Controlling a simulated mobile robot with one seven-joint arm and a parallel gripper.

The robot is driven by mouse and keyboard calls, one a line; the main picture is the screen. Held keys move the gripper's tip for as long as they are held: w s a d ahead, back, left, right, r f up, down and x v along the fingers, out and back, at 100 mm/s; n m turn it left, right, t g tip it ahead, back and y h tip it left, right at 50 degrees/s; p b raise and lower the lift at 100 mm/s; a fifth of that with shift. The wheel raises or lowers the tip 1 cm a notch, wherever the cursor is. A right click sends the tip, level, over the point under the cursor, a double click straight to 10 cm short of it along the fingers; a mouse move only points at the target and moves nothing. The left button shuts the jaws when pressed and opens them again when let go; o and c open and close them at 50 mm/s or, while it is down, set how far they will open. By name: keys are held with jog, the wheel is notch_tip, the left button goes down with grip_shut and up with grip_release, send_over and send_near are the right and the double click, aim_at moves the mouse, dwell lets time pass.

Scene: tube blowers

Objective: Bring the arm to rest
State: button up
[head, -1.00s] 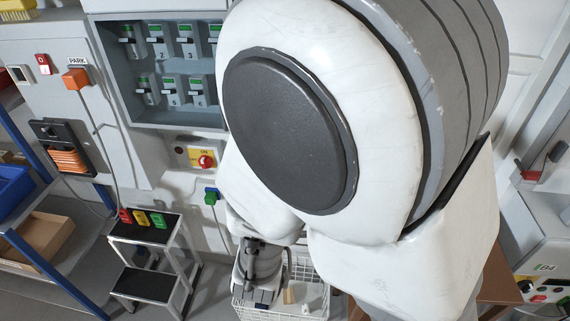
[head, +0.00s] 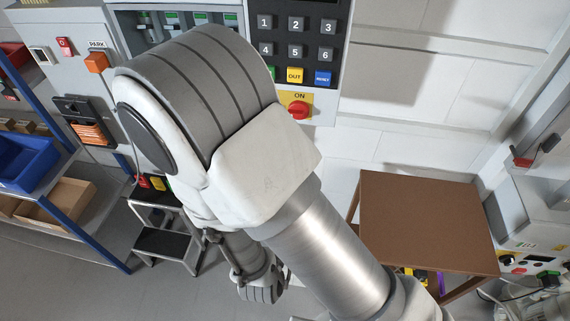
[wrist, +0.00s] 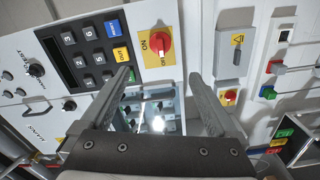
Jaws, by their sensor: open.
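My gripper (wrist: 161,78) is open in the wrist view, with its two fingers apart and nothing held between them. In the head view my arm crosses the middle, bent at a large white and grey joint. Its far end hangs low, left of the brown table, and the fingers cannot be made out there. In the wrist view a wall panel with a keypad (wrist: 88,52) and a red knob on a yellow plate (wrist: 159,47) lies beyond the fingers. I cannot tell how far away it is.
A brown table (head: 425,220) stands right of my arm. A step stool (head: 165,245) stands to the left, partly behind my arm. A shelf with a blue bin (head: 28,165) and a cardboard box (head: 68,205) is at far left. Floor shows between shelf and arm.

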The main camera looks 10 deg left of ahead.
dwell(0.6)
jog(key=w+d+r+m+g, duration=0.1)
jog(key=w+r+m+g, duration=0.1)
jog(key=w+m+g, duration=0.4)
jog(key=d+r+m+g+y, duration=0.2)
jog(key=d+r+m+y, duration=0.15)
jog(key=r, duration=0.35)
jog(key=s+d+r+m+g+h, duration=0.2)
jog(key=s+d+r+m, duration=0.1)
jog(key=s+d, duration=0.5)
jog(key=s+d+r+m+g+h+b, duration=0.1)
jog(key=s+d+r+m+g+h, duration=0.1)
jog(key=s+d, duration=0.5)
jog(key=d+r+m, duration=0.1)
jog(key=d, duration=0.3)
jog(key=shift+s+d+r, duration=0.15)
jog(key=shift+s+d, duration=0.1)
jog(key=shift+s, duration=0.15)
